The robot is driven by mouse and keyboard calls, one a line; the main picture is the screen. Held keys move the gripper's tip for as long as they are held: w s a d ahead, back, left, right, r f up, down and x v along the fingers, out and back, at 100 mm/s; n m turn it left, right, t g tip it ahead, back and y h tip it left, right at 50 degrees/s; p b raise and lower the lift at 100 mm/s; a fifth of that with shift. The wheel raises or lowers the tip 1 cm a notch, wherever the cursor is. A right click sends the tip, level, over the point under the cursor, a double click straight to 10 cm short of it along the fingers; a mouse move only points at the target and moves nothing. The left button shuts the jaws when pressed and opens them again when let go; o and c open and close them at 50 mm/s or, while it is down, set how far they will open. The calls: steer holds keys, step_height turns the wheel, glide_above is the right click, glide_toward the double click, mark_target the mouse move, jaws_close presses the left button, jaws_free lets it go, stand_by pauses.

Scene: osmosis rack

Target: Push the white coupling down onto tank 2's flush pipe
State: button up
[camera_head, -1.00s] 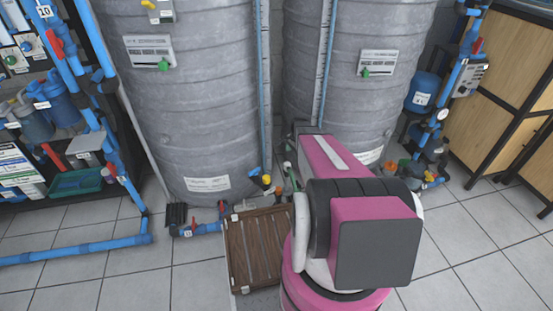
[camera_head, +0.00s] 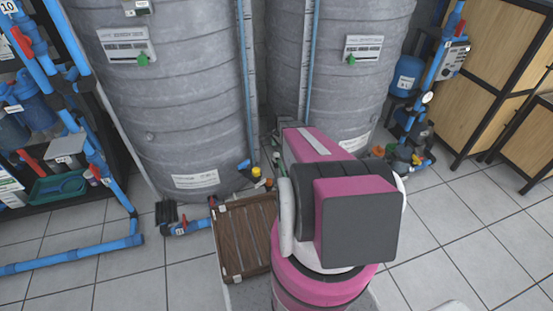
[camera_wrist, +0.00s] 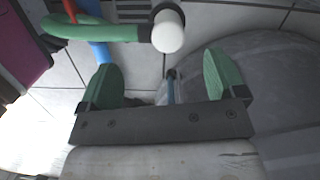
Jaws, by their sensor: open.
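In the wrist view, my gripper (camera_wrist: 160,60) is open, its two green fingertips spread wide with nothing between them. A round white piece (camera_wrist: 167,33), which looks like the white coupling, shows just beyond the gap between the fingertips, apart from both. A green hose (camera_wrist: 95,31) runs towards it from the left. A thin blue pipe with a dark end (camera_wrist: 171,74) shows between the fingers; I cannot tell whether it is the flush pipe. In the head view, my pink arm hides the gripper and the coupling. Two grey ribbed tanks stand behind, left (camera_head: 180,110) and right (camera_head: 345,75).
A brown slatted wooden panel (camera_head: 240,235) lies beside my arm. Blue pipework with red valves (camera_head: 105,170) is at left, and more fittings (camera_head: 405,155) are at right by wooden cabinets (camera_head: 500,75). Open tiled floor (camera_head: 450,240) lies at right.

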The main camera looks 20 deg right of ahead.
mark_target(277, 155)
steer(key=shift+f, duration=0.5)
steer(key=shift+a+f, duration=0.2)
steer(key=shift+f, duration=0.65)
steer(key=shift+a+f, duration=0.15)
steer(key=shift+f, duration=0.75)
steer(key=shift+a+f, duration=0.2)
steer(key=shift+f, duration=0.65)
steer(key=shift+c, duration=0.3)
steer(key=c, duration=0.9)
